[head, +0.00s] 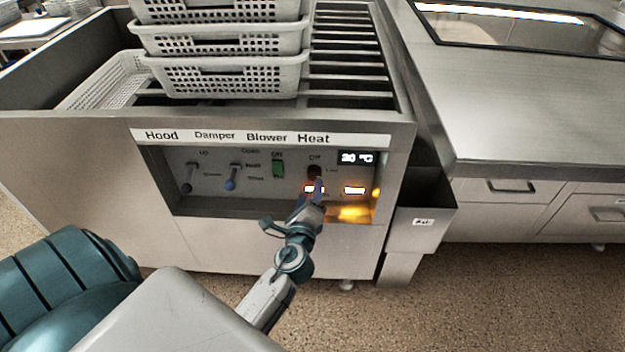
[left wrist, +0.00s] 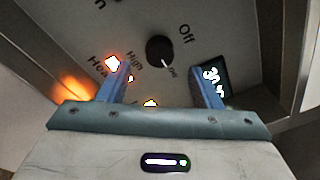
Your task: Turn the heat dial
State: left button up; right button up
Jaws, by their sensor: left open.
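The heat dial is a small round black knob (head: 314,172) under the "Heat" label on the recessed control panel (head: 220,170). It also shows in the left wrist view as a black knob (left wrist: 159,49) with a white pointer line, and "Off", "High" and "Low" marks around it. The pointer is toward the "Low" mark. My left gripper (head: 316,186) is in front of the panel just below the dial. In the left wrist view its two blue fingers (left wrist: 165,78) are apart, with the knob ahead of and between them, not visibly touched. My right gripper is not in view.
Left on the panel are the hood lever (head: 190,177), damper lever (head: 232,177) and green blower switch (head: 278,168). A temperature display (head: 355,157) is right of the dial, lit indicators (head: 354,190) below. White perforated baskets (head: 225,75) are stacked above. An ash bin (head: 424,222) stands at right.

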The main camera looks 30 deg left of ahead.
aim_at(313, 177)
pick_arm(q)
jog(key=x, duration=0.5)
jog(key=shift+w+a, duration=0.2)
jog(key=shift+w, duration=0.15)
jog(key=c, duration=1)
jog(key=shift+f, duration=0.1)
